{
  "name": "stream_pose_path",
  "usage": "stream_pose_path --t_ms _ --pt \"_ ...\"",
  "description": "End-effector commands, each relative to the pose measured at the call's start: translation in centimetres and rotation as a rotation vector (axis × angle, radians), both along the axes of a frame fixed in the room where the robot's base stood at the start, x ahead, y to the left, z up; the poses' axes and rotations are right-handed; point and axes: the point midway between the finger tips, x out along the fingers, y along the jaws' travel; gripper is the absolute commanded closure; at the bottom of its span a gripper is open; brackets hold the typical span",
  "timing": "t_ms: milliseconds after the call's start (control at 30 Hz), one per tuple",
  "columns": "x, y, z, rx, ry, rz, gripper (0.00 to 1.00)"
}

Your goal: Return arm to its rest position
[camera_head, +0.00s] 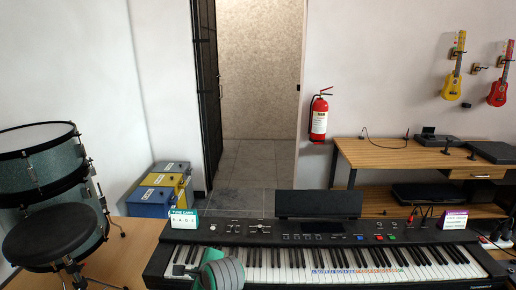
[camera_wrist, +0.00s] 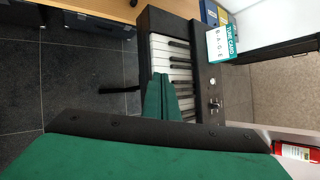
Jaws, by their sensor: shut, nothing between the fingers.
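My gripper (camera_wrist: 161,96) shows in the wrist view as two green fingers closed together with nothing between them. The fingers point at the white keys at one end of the keyboard (camera_wrist: 203,95); whether they touch the keys cannot be told. In the head view, a green and grey part of my arm stands in front of the left part of the keyboard (camera_head: 270,233) and hides some keys. The fingertips are hard to make out there.
A tune card (camera_head: 184,219) stands on the keyboard's left end and a purple card (camera_head: 453,219) on its right. A drum (camera_head: 40,152) and a black stool (camera_head: 54,236) are at left. Toolboxes (camera_head: 158,193), a fire extinguisher (camera_head: 319,117) and a wooden desk (camera_head: 390,156) are behind.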

Motion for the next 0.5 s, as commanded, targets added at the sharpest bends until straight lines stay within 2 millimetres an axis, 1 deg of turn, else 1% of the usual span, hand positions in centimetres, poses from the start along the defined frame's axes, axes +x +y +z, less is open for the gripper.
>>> stream_pose_path --t_ms 33,367,500 --pt "-0.2 0.0 -0.7 -0.002 -0.006 0.004 1.0" --pt "-1.3 -0.4 -3.8 -0.024 -0.085 0.038 1.0" --pt "-2.1 -0.6 -5.6 -0.043 -0.13 0.056 1.0"
